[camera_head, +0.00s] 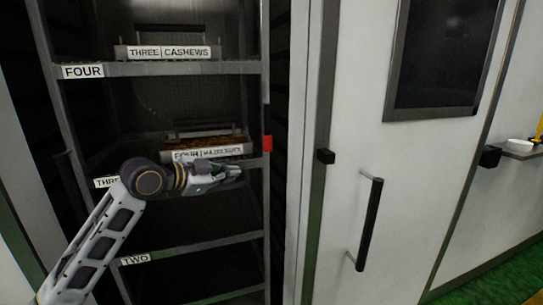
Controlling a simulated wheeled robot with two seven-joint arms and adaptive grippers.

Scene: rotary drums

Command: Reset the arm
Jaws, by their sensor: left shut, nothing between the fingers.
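My left arm comes in from the lower left. My left gripper (228,172) is shut and empty. In the picture it overlaps the shelf level labelled "THREE", just below the tray (233,150) with a "FOUR | HAZELNUTS" label. I cannot tell whether it touches the tray or shelf. The arm hides part of the "THREE" label (106,182). My right gripper is not in view.
A dark rack holds the shelves, with a "THREE | CASHEWS" tray (168,53) higher up. To the right is a white door (335,240) with a black handle (370,224). A white bowl (520,145) sits far right.

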